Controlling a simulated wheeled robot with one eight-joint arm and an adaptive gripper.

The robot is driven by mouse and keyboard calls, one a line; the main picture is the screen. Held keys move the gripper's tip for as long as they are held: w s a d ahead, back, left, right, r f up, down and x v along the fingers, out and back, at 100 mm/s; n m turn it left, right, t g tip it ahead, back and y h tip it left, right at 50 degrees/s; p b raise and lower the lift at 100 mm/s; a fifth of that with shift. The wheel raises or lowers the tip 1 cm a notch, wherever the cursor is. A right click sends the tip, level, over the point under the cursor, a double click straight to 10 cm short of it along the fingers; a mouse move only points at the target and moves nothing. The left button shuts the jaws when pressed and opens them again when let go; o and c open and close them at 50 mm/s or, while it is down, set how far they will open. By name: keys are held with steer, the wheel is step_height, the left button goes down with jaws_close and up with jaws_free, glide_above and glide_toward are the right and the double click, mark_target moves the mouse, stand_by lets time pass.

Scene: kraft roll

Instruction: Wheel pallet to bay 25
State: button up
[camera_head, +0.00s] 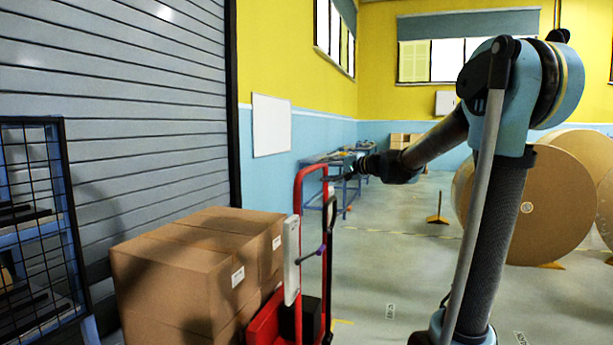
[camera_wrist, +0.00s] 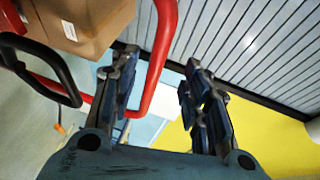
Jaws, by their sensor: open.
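A red hand truck with a looped handle (camera_head: 299,200) stands at the centre of the head view. Its red base (camera_head: 266,324) is beside stacked brown cartons (camera_head: 180,275); any pallet beneath them is hidden. My gripper (camera_head: 338,172) is at the height of the handle's top, close to its right side. In the wrist view my open gripper (camera_wrist: 158,60) has the red handle's curved corner (camera_wrist: 152,92) showing between its fingers, nearer the left one. I cannot tell whether they touch. A carton (camera_wrist: 95,20) shows at the upper left there.
A dark wire-mesh cage (camera_head: 40,215) stands at the left by the grey shutter (camera_head: 130,110). Large kraft rolls (camera_head: 540,205) stand at the right.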

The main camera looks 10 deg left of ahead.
mark_target(309, 171)
steer(key=x, duration=1.1)
steer(key=shift+w+a+f, duration=0.1)
steer(key=shift+w+a, duration=0.05)
steer(key=shift+a, duration=0.05)
steer(key=shift+c, duration=0.3)
jaws_close()
